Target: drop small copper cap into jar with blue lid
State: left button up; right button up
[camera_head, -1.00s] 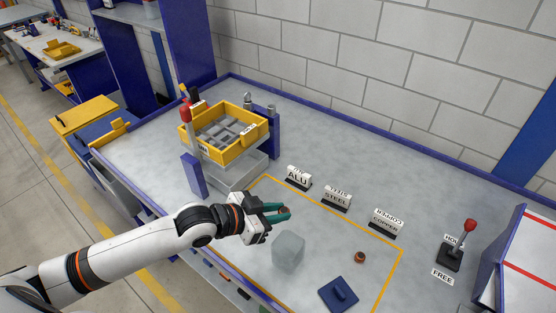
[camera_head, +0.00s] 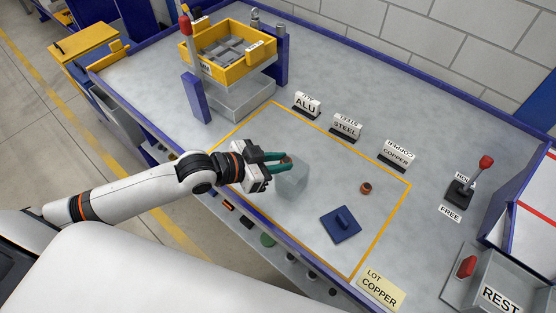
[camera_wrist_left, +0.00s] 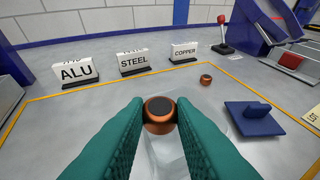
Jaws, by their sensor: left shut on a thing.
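My left gripper (camera_head: 277,162) is shut on a small copper cap (camera_wrist_left: 159,114), a round copper piece with a dark top, held between its green fingertips. In the head view the cap (camera_head: 287,160) is at the fingertips, over the clear jar (camera_head: 292,182). The jar stands open on the table; in the wrist view (camera_wrist_left: 165,155) it is mostly hidden behind the fingers. The blue lid (camera_head: 341,224) with its raised handle lies flat on the table, to the right of the jar. My right gripper is not in view.
A second copper piece (camera_head: 366,188) lies on the table right of the jar. ALU (camera_head: 307,104), STEEL (camera_head: 347,126) and COPPER (camera_head: 395,154) signs stand behind. A yellow crate (camera_head: 235,60) is at the back left. A red-knobbed lever (camera_head: 461,190) and REST bin (camera_head: 500,290) are at right.

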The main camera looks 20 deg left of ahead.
pick_arm(q)
jog(key=o, duration=1)
jog(key=shift+o, duration=0.2)
jog(key=shift+s+a+r, duration=0.1)
jog(key=shift+s+a, duration=0.1)
jog(key=v, duration=1.1)
jog(key=shift+r+p, duration=0.2)
jog(key=shift+p, duration=0.2)
jog(key=shift+s+a, duration=0.1)
jog(key=shift+a, duration=0.05)
